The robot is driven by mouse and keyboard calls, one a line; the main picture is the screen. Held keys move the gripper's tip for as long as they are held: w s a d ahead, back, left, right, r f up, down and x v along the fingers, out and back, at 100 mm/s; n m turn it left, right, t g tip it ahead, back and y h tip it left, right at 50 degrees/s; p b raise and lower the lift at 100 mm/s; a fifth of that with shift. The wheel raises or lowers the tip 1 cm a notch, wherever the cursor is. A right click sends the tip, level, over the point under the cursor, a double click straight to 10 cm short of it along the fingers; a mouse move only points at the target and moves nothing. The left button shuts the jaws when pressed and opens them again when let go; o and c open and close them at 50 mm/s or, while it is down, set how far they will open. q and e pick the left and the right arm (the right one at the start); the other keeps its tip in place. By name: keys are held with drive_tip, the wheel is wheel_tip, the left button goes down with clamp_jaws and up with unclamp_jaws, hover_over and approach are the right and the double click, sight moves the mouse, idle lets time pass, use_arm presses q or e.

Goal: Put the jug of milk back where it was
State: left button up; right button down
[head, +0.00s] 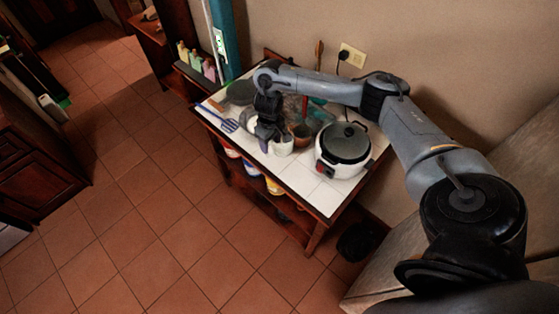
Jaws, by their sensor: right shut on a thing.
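My right gripper (267,137) reaches down over the white-tiled table. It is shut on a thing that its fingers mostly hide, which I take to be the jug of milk. A white round vessel (283,146) stands just right of the fingers. Another pale vessel shows in part behind the gripper, to its left. I cannot tell which of these shapes belongs to the held jug, or whether it touches the tabletop. My left gripper is not in view.
A white rice cooker (343,151) with a dark lid stands right of the gripper. A brown cup (302,134) is close by. A blue slotted spatula (231,126) lies at the left edge. The tabletop (300,188) is bare at the front. The lower shelf holds several containers.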

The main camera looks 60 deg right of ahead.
sight(272, 155)
wheel_tip(272, 155, down, 6)
drive_tip(key=b, duration=0.3)
drive_tip(key=shift+s+f, duration=0.1)
drive_tip(key=shift+f, duration=1.6)
drive_tip(key=c, duration=0.8)
unclamp_jaws()
drive_tip(key=shift+f, duration=0.1)
drive_tip(key=o, duration=0.4)
